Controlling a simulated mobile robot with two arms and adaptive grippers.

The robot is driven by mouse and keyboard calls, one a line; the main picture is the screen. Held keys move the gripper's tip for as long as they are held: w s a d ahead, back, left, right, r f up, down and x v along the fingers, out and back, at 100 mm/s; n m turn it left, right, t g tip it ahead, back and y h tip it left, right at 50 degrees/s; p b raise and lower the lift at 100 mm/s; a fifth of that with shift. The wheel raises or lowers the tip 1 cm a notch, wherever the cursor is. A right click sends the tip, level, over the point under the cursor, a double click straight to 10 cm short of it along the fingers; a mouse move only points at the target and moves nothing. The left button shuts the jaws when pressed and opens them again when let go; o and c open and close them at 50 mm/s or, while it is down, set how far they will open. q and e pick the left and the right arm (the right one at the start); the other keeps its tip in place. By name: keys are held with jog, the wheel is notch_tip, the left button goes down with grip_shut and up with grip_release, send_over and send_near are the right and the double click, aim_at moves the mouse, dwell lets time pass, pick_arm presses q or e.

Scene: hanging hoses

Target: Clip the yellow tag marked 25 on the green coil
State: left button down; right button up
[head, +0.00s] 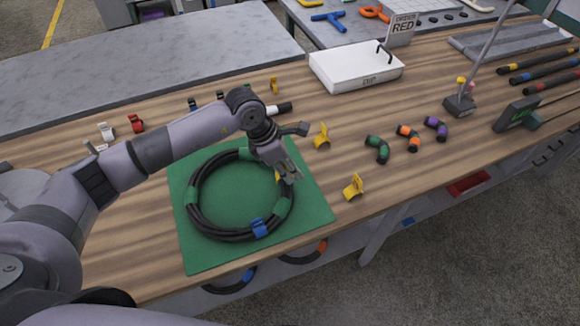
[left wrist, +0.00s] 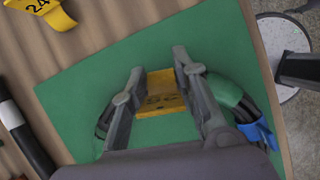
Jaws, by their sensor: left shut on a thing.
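The green coil (head: 191,205), a black hose loop with green bands, lies flat on a green mat (head: 185,255). A blue clip (head: 260,228) sits on its near side. My left gripper (head: 289,176) is over the coil's right side, shut on a yellow tag. In the left wrist view the yellow tag (left wrist: 161,93) is between the fingers, its dark marking too blurred to read. The coil's green band (left wrist: 224,90) and the blue clip (left wrist: 258,133) show to the right there. Whether the tag touches the hose I cannot tell. My right gripper is out of view.
Other yellow tags stand at right (head: 321,136) and near right (head: 353,187). One marked 24 (left wrist: 40,12) shows in the left wrist view. Short hose pieces (head: 408,138), a white tray (head: 356,68) and a stand (head: 460,106) are farther right. The wooden table's front right is clear.

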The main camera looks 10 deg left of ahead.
pick_arm(q)
jog(key=shift+f, duration=0.2)
dwell(0.5)
jog(key=shift+f+b, duration=0.75)
jog(key=shift+b, duration=0.15)
jog(key=shift+f, duration=0.1)
